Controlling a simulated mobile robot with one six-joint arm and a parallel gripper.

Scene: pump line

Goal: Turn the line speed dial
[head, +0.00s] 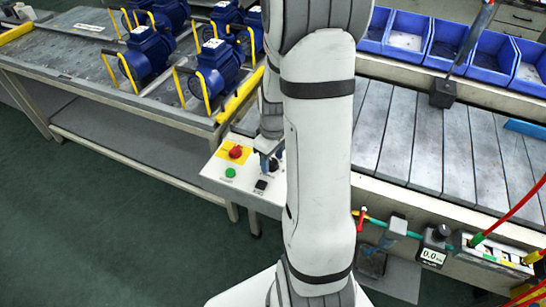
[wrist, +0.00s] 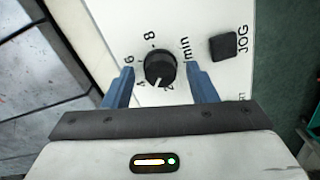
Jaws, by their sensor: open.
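The line speed dial (wrist: 160,68) is a round black knob with a white pointer mark. It sits on a white panel printed with numbers and "min", and its pointer faces the lower side of the wrist view. My gripper (wrist: 160,85) is open, with one blue finger on each side of the dial and a visible gap to it on both sides. In the head view my gripper (head: 268,158) is over the control panel (head: 212,172), and my arm hides much of the panel's right part. The dial is mostly hidden there.
A black JOG button (wrist: 222,47) is right of the dial. A red emergency button (head: 236,151) on yellow and a green button (head: 230,173) are on the same panel. Blue pumps (head: 150,52) stand on the left bench. A slatted conveyor (head: 430,135) runs at right.

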